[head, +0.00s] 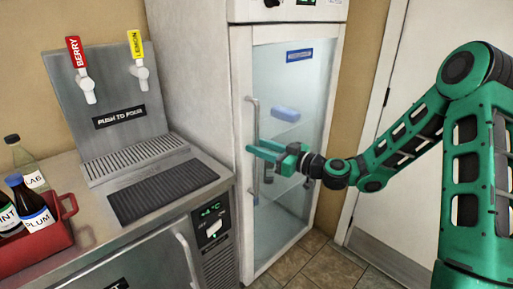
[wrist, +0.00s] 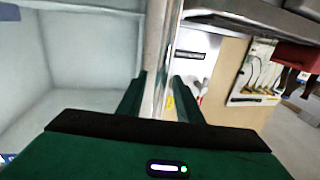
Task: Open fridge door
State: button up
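The fridge (head: 290,30) is a tall white cabinet with a glass door (head: 303,130), and the door looks shut. A vertical bar handle (head: 252,110) runs along the door's left side. My green gripper (head: 262,150) is at the handle's mid height, its fingers pointing left across it. In the wrist view the two fingers of my gripper (wrist: 160,95) stand apart, one on each side of a pale upright bar (wrist: 155,70), which appears to be the handle. Some space shows beside the right finger, so a firm grip is not visible.
A steel counter (head: 110,225) with a drink dispenser (head: 112,100) stands left of the fridge. A red caddy (head: 40,245) of bottles sits on it. An under-counter unit (head: 150,262) has its own handle. Tiled floor (head: 310,262) is clear before the fridge.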

jog(key=shift+w+a, duration=0.4)
jog(key=shift+a, duration=0.05)
grip_shut()
